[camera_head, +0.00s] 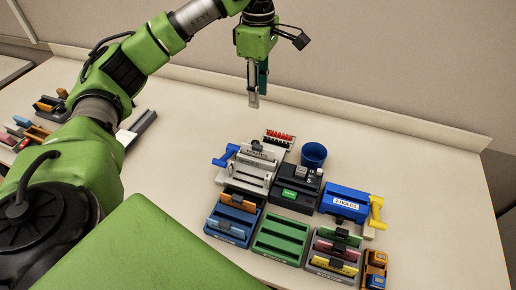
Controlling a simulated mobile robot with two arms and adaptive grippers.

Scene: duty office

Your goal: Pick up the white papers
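I cannot clearly make out any white papers. A flat pale edge (369,233) shows under the blue machine, but I cannot tell if it is paper. My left gripper (256,98) hangs pointing down above the back of the table, behind the desk devices and apart from them. Its fingers are seen nearly edge-on, so the gap between them is unclear. I see nothing held in it. My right gripper is out of view.
On the table (440,215) stand a light grey machine (255,168) with a blue handle, a black device (295,190), a blue cup (314,154), a blue machine (345,203) labelled "2 HOLES", and coloured trays like the green one (281,237). The table's right side is clear.

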